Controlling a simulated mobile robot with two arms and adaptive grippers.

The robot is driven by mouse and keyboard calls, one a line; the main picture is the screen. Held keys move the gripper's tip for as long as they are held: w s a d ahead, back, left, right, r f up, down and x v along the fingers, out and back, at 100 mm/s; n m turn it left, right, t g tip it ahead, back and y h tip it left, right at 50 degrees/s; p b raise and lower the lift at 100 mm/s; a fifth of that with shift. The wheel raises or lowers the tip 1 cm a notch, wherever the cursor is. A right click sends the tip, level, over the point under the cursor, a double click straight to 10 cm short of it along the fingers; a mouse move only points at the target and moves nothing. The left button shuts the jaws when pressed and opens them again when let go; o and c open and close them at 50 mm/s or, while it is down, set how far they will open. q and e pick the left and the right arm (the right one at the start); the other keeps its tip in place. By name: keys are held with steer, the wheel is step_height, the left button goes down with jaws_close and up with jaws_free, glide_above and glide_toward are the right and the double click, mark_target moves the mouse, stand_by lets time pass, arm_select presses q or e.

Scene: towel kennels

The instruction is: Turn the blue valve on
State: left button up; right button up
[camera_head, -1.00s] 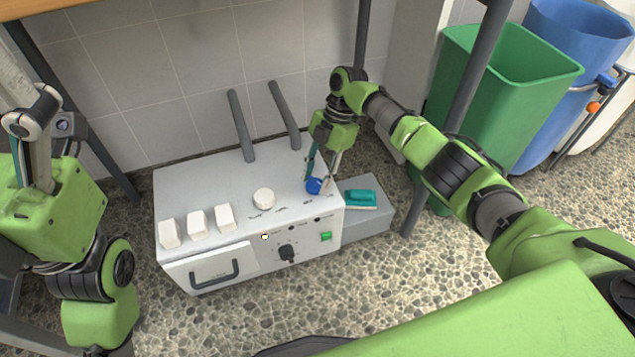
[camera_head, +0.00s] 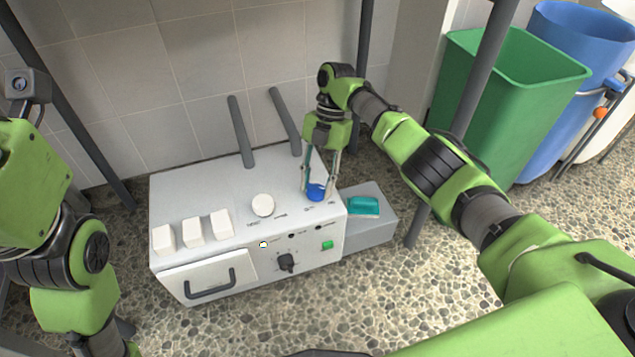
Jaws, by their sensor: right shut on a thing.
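The blue valve (camera_head: 316,193) is a small round knob on the top of the white machine (camera_head: 205,190), near its right front corner. My right gripper (camera_head: 318,188) points down from above and is shut on the blue valve, one finger on each side. The fingers hide part of the valve's sides. A white round knob (camera_head: 263,205) sits on the same top, to the left of the valve. My left arm is at the left edge of the view; its gripper fingers are not in view.
Several white blocks (camera_head: 193,232) stand at the machine's front left. Two grey pipes (camera_head: 241,132) rise at its back. A grey box (camera_head: 368,225) with a teal item (camera_head: 363,206) adjoins its right side. A green bin (camera_head: 505,100) and a blue bin (camera_head: 575,60) stand at right.

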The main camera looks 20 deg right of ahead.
steer(key=o, duration=1.1)
steer(key=shift+r, duration=0.1)
steer(key=v, duration=1.1)
steer(key=shift+r, duration=0.35)
steer(key=shift+w+d, duration=0.1)
steer(key=shift+d, duration=0.05)
